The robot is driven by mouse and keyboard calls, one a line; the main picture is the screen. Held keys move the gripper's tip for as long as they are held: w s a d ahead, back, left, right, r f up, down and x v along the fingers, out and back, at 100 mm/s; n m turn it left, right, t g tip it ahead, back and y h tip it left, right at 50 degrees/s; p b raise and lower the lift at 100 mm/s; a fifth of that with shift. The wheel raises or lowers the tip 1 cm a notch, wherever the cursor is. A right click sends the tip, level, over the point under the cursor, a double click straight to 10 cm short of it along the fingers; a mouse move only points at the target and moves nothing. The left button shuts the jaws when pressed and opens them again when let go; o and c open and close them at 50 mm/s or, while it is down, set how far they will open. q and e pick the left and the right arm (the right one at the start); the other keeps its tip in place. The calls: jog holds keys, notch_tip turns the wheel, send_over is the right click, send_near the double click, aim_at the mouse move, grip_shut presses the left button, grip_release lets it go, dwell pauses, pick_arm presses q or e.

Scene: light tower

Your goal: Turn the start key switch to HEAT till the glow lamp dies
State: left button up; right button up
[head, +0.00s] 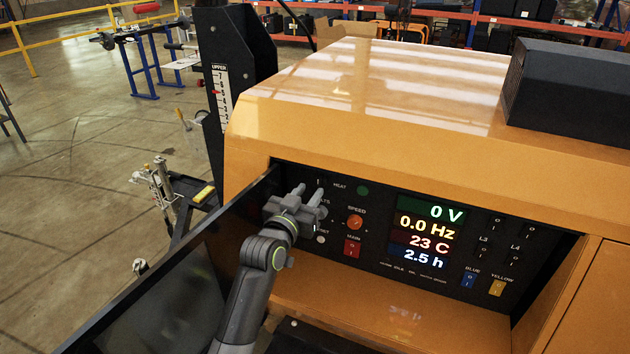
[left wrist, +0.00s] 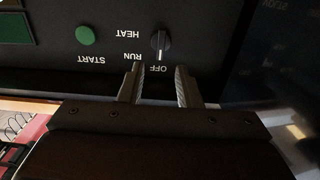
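The start key switch (left wrist: 160,42) is a black knob on the dark panel in the left wrist view, which shows the panel upside down. Its pale mark points toward OFF; RUN, HEAT and START are printed to the left of it. In the head view my left gripper (head: 308,192) hides the switch. My right gripper is not in view.
The panel sits in a recess of an orange housing (head: 400,300). A lit display (head: 430,232) reads 0 V, 0.0 Hz, 23 C and 2.5 h. An open dark door (head: 160,290) stands at left.

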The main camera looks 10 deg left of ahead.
aim_at(318, 181)
pick_arm(q)
jog(key=shift+w+d+p, duration=0.2)
jog(key=shift+w+d, duration=0.05)
jog(key=shift+w, duration=0.85)
jog(key=shift+w+d+p, duration=0.2)
jog(key=shift+w, duration=0.85)
grip_shut()
